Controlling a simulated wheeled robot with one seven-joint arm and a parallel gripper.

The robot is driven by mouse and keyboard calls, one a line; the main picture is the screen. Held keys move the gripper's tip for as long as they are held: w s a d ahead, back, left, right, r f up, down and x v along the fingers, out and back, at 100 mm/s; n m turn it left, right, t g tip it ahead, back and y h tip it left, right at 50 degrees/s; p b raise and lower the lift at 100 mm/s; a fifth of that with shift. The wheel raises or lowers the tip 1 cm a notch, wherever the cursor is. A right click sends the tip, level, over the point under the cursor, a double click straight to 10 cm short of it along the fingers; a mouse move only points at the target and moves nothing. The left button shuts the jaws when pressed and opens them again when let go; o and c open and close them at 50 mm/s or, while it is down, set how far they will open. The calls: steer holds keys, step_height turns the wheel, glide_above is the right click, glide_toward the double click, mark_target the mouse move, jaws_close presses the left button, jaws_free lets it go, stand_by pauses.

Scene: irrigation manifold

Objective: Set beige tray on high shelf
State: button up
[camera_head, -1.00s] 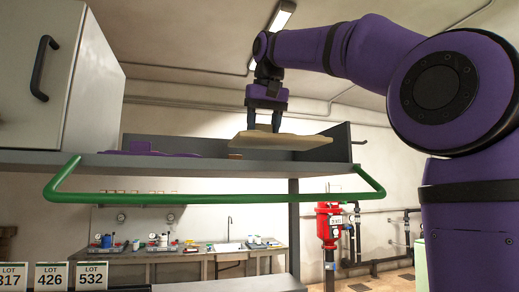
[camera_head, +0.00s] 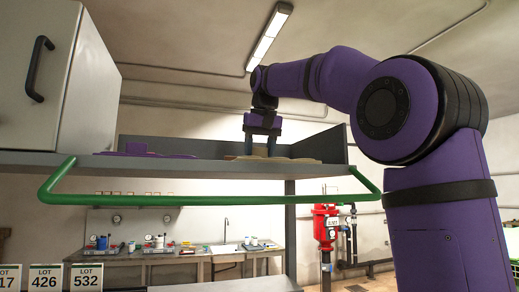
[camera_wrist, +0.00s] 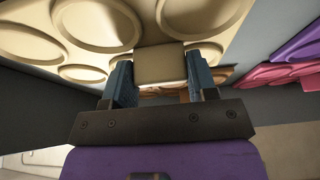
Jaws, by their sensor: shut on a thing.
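The beige tray (camera_head: 290,160) is at the level of the high shelf (camera_head: 200,171), right of its middle. In the wrist view the tray (camera_wrist: 205,15) shows several round recesses and a block-like handle (camera_wrist: 160,64). My gripper (camera_head: 261,155) points down from above and is shut on the tray's handle, which sits between its two fingers in the wrist view (camera_wrist: 162,85). The tray looks nearly level. The shelf edge hides its underside, so I cannot tell if it touches the shelf.
A purple tray (camera_head: 145,150) lies on the shelf to the left, and it also shows in the wrist view (camera_wrist: 290,65). A brown item (camera_wrist: 200,80) is close by the handle. A green rail (camera_head: 220,200) runs along the shelf front. A grey cabinet (camera_head: 60,75) stands left.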

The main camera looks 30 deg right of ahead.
steer(key=o, duration=1)
steer(key=shift+f, duration=0.1)
steer(key=shift+c, duration=0.2)
steer(key=v, duration=1.2)
steer(key=shift+s, duration=0.1)
